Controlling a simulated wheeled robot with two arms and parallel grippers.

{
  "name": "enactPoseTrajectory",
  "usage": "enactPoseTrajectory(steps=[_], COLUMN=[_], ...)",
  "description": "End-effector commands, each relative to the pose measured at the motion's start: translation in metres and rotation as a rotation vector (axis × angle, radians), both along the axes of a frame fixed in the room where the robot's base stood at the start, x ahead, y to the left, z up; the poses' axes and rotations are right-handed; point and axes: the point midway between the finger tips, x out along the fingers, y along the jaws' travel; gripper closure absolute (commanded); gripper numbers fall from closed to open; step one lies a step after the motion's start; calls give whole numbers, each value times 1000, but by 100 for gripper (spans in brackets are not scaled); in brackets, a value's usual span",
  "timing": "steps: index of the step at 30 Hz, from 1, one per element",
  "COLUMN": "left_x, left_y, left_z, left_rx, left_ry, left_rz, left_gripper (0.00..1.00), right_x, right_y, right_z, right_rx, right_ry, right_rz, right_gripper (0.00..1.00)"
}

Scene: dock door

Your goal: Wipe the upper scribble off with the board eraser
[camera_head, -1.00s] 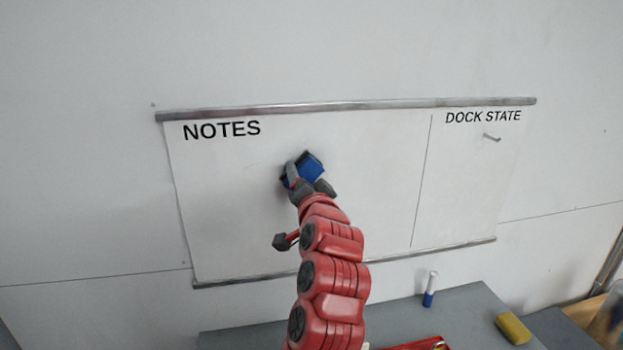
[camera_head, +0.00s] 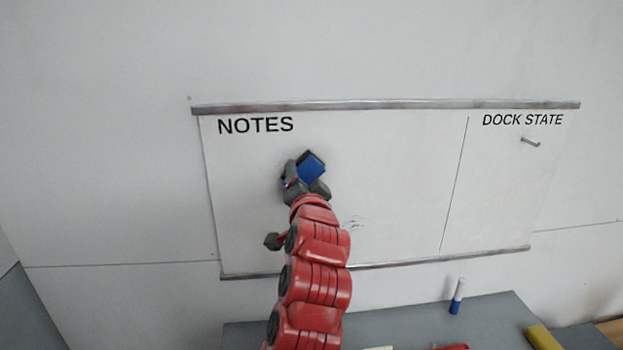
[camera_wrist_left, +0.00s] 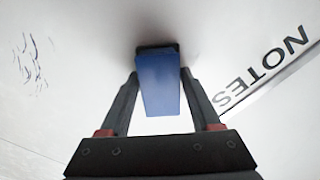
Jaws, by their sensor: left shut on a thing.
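My left gripper (camera_head: 303,176) is shut on the blue board eraser (camera_head: 312,167), in front of the whiteboard's (camera_head: 400,170) NOTES part, below and right of the word NOTES. In the left wrist view the eraser (camera_wrist_left: 158,84) sits between the fingers (camera_wrist_left: 160,100), its dark pad toward the board; it looks to be at the surface, but firm contact is hard to tell. A faint scribble (camera_head: 352,224) shows lower on the board, right of my arm; dark blue marks (camera_wrist_left: 32,62) show left in the wrist view. No other scribble shows; the gripper and arm hide part of the board.
A grey table (camera_head: 400,325) stands below the board with a blue-and-white marker (camera_head: 456,297) upright and a yellow block (camera_head: 543,338). The board around the gripper is clear.

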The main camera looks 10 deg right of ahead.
Motion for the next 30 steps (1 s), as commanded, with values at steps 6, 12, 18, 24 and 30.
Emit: enactPoseTrajectory(steps=[6, 12, 18, 24, 30], left_x=[1, 0, 0, 0, -1], left_y=[20, 27, 45, 59, 60], left_z=[-1, -1, -2, -2, -1], left_rx=[1, 1, 2, 2, 2], left_ry=[0, 1, 1, 3, 2], left_rz=[1, 1, 3, 1, 1], left_gripper=[80, 80, 80, 80, 80], right_x=[0, 0, 0, 0, 0], right_y=[0, 0, 0, 0, 0], right_z=[-2, -2, -4, -5, -5], right_rx=[0, 0, 0, 0, 0], right_ry=[0, 0, 0, 0, 0], right_rz=[0, 0, 0, 0, 0], right_gripper=[50, 50, 50, 50, 50])
